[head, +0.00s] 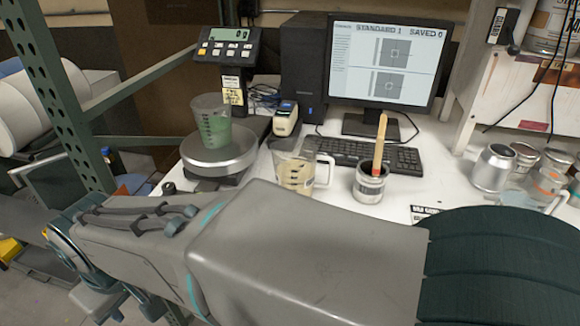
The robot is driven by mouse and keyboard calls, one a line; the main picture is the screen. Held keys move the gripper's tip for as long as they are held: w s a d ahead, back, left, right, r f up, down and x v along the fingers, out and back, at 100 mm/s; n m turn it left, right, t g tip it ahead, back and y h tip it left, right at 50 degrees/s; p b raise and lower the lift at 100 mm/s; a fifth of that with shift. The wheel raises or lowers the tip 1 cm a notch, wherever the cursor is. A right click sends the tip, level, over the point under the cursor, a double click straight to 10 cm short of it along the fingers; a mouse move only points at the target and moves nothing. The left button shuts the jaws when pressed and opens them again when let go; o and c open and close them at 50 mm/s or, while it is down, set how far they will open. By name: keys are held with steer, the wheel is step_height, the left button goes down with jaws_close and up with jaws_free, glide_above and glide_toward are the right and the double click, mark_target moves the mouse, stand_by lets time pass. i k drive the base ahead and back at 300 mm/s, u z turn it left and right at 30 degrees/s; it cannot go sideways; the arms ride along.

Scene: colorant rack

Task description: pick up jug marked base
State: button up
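A clear jug (296,172) with a handle on its right side and cream-coloured contents stands upright on the white bench, in front of the keyboard. Dark markings show on its side, but I cannot read the word "base". My arm crosses in front of it and covers the bench just below it. A second clear vessel (212,128) with green contents stands on the round scale pan to the left. The end of my arm, with my gripper (98,302), is at the lower left, well away from the jug. Its fingers cannot be made out.
A can (370,185) with a wooden stick stands right of the jug. The scale (222,160) is to its left, a small device (285,118) behind it. A keyboard (372,155) and monitor (385,65) stand behind. Several metal cans (493,167) crowd the right. A green rack post (60,90) rises at left.

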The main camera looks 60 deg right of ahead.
mark_target(295, 158)
steer(key=z, duration=0.05)
steer(key=k, duration=0.55)
steer(key=z, duration=1.95)
steer(key=i, duration=0.5)
steer(key=u, duration=0.05)
